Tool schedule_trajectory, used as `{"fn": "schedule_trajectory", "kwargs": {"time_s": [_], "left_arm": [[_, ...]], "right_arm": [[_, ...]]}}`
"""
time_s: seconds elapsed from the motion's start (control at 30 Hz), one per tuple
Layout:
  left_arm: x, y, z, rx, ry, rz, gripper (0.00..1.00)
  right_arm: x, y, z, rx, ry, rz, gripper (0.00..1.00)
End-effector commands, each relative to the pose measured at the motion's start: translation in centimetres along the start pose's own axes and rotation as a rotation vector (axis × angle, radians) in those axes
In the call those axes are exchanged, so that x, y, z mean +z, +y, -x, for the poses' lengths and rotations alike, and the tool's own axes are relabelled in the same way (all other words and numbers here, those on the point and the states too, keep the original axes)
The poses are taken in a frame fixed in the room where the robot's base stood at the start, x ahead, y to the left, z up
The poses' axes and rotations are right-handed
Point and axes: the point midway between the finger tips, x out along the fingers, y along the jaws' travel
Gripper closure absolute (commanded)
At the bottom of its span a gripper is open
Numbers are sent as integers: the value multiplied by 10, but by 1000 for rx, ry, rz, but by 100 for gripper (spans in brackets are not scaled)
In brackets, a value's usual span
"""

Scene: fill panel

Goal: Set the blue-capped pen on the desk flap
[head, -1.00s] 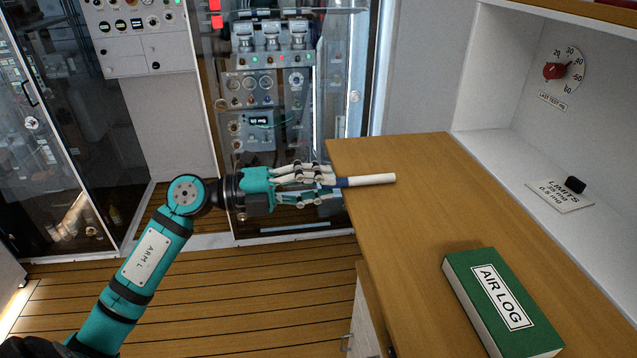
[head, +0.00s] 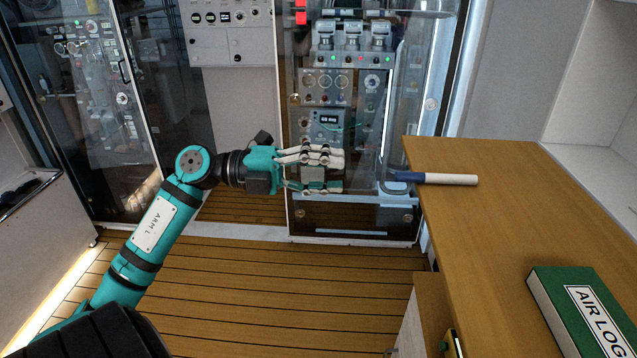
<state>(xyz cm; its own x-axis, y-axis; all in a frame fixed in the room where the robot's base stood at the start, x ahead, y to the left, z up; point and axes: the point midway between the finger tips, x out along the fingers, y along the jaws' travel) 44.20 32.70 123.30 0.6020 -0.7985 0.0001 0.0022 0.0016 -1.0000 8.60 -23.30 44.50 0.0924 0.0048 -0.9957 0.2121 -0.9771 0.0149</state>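The pen (head: 452,180) has a white body and a blue cap. It lies on the wooden desk flap (head: 500,230) near the far left corner. Its blue cap points left and sticks out a little past the flap's left edge. My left gripper (head: 342,171) is open and empty, with its upper and lower fingers apart. It is to the left of the pen, clear of the flap, with a visible gap to the cap. My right gripper is not in view.
A green book marked AIR LOG (head: 585,315) lies on the flap at the lower right. Behind stands a glass-fronted instrument cabinet (head: 345,215). The plank floor (head: 260,290) left of the flap is open. The middle of the flap is clear.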

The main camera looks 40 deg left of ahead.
Motion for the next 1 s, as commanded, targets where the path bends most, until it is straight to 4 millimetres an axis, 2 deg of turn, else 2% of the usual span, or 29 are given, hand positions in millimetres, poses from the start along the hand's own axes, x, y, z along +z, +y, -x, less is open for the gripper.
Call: {"fn": "schedule_trajectory", "kwargs": {"time_s": [0.13, 0.4, 0.47, 0.57, 0.67, 0.7, 0.77, 0.8, 0.87, 0.9, 0.97, 1.0], "left_arm": [[0, 1, 14, 1, 0, 0, 62], [2, 1, 18, -9, -4, 10, 62], [12, 7, 19, -41, -21, 47, 62], [45, 33, 24, -155, -96, 181, 62], [91, 87, 35, -289, -233, 372, 62], [107, 115, 40, -332, -299, 450, 62], [126, 162, 47, -379, -399, 563, 62], [135, 194, 52, -400, -467, 632, 62], [142, 243, 59, -418, -564, 729, 62], [144, 276, 63, -420, -627, 790, 62], [142, 326, 69, -414, -721, 879, 62], [137, 359, 73, -402, -784, 934, 62]], "right_arm": [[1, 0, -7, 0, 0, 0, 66], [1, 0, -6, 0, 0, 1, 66], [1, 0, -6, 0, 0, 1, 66], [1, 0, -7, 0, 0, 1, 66], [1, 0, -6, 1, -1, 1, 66], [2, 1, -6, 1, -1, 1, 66], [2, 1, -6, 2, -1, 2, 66], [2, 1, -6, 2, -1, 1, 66], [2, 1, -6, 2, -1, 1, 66], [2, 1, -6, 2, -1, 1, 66], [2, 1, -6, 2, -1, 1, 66], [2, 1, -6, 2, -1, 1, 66]]}}
